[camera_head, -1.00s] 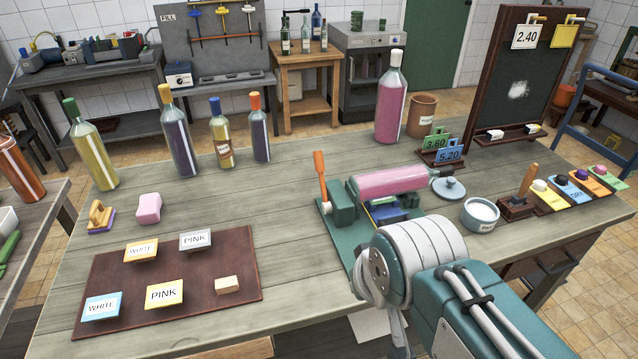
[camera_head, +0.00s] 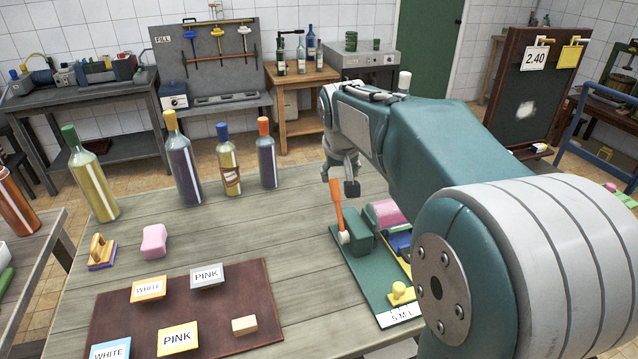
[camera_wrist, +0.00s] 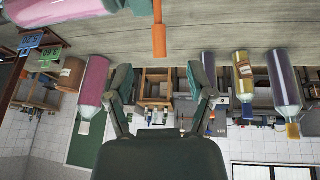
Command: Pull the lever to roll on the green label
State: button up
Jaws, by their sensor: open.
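The lever (camera_head: 337,205) has an orange handle and stands upright at the left end of the green labelling machine (camera_head: 365,275). It also shows at the top of the wrist view (camera_wrist: 158,38). A pink bottle (camera_head: 385,212) lies on the machine, mostly hidden by my arm. My gripper (camera_head: 345,188) is just above and beside the lever's top in the head view. In the wrist view my gripper (camera_wrist: 160,90) has its two fingers spread with nothing between them, and the handle lies beyond them, apart. I cannot make out a green label on the machine.
Upright bottles (camera_head: 182,165) stand at the back left of the bench. A brown mat (camera_head: 110,310) with label cards lies at the front left. An upright pink bottle (camera_wrist: 95,80) shows in the wrist view.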

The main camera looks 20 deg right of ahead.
send_near(335, 188)
jog(key=x, duration=1.1)
jog(key=shift+w+f, duration=0.15)
jog(key=shift+f, duration=0.05)
grip_shut()
